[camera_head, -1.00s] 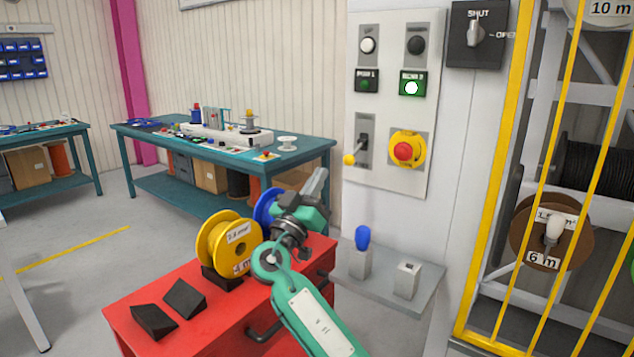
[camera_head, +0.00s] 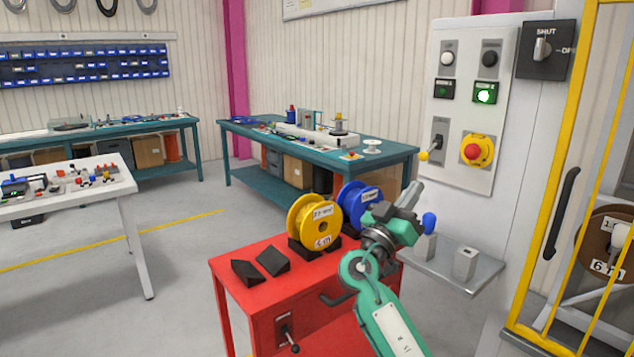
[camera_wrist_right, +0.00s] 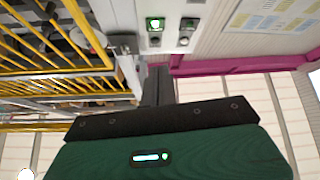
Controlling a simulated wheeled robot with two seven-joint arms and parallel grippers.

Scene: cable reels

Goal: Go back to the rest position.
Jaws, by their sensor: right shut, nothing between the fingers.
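My right gripper (camera_head: 411,194) is raised above the right end of the red cart, its fingers pointing up and to the right. It is shut and empty; the wrist view shows its dark fingers (camera_wrist_right: 158,84) close together. It overlaps part of the blue reel (camera_head: 360,203) in the picture. A yellow reel (camera_head: 315,222) stands in a black holder on the red cart (camera_head: 235,272). My left gripper is in neither view.
A grey shelf (camera_head: 437,265) with a blue-topped peg (camera_head: 429,222) and a grey block (camera_head: 466,263) is right of my right gripper. Behind it is a control panel (camera_head: 464,110). A yellow-framed cage (camera_head: 552,200) stands at right. Open floor lies left of the cart.

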